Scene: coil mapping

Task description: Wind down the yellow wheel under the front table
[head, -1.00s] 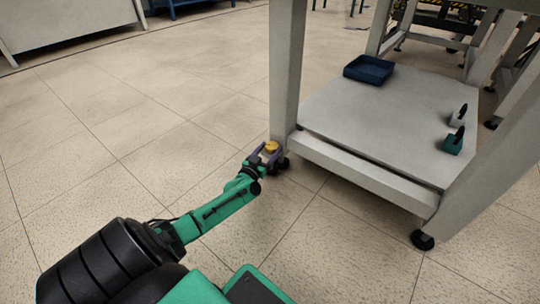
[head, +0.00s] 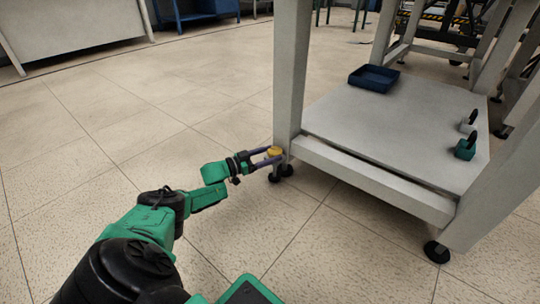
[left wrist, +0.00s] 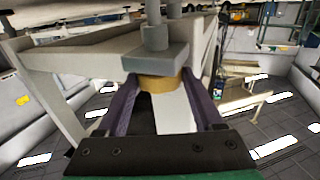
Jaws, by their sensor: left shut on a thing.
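The yellow wheel (head: 275,151) sits low beside the near left leg of the front table (head: 290,75), just above a black caster. My left gripper (head: 270,157) reaches it from the left, with its two fingers on either side of the wheel. In the left wrist view the yellow wheel (left wrist: 157,82) lies between the purple fingers under a grey block, and the gripper (left wrist: 160,100) is shut on it. My right gripper is in neither view.
The table's lower shelf (head: 380,130) holds a dark blue tray (head: 374,78) and a teal item (head: 465,149) beside a small pale one (head: 468,125). Another black caster (head: 436,251) stands at the right. The tiled floor to the left is clear.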

